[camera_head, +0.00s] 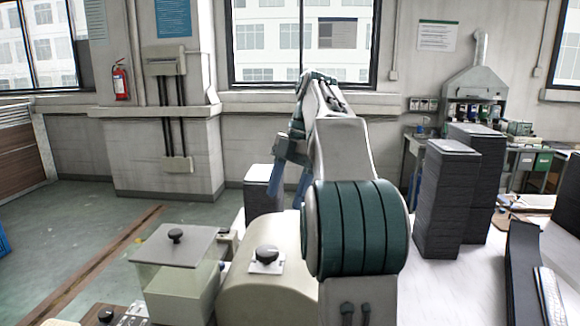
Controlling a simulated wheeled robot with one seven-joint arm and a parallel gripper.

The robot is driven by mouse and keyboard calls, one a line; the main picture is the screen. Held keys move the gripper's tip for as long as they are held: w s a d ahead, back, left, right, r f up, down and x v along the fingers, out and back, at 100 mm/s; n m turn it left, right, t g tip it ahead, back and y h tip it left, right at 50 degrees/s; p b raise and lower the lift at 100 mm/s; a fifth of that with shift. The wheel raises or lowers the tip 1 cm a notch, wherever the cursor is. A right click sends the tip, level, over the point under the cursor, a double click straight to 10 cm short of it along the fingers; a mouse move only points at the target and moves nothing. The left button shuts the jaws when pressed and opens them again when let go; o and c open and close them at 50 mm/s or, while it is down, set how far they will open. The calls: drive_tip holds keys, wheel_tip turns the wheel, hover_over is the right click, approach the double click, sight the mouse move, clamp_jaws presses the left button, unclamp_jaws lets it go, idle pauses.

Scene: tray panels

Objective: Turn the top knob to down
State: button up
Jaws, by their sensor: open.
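Three black knobs show at the lower left. One knob (176,236) sits on a flat grey plate on top of a pale box (180,290). A second knob (267,254) sits on a small white plate on a rounded cream housing (268,290). A third knob (106,315) is at the bottom edge. I cannot tell for certain which is the top knob, nor read any knob's setting. My gripper (287,196) hangs beyond the cream housing, apart from all three knobs. Its blue fingers are spread and empty. My arm hides part of what lies behind it.
Tall dark stacks (446,200) stand on the white table (450,290) at the right. A shorter white-topped stack (259,200) stands behind the cream housing, close to my gripper. A dark curved piece (522,270) lies at the right. Open floor lies at the left.

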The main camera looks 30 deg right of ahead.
drive_tip(key=shift+p+v, duration=0.85)
drive_tip(key=shift+v, duration=0.35)
drive_tip(key=shift+f, duration=0.1)
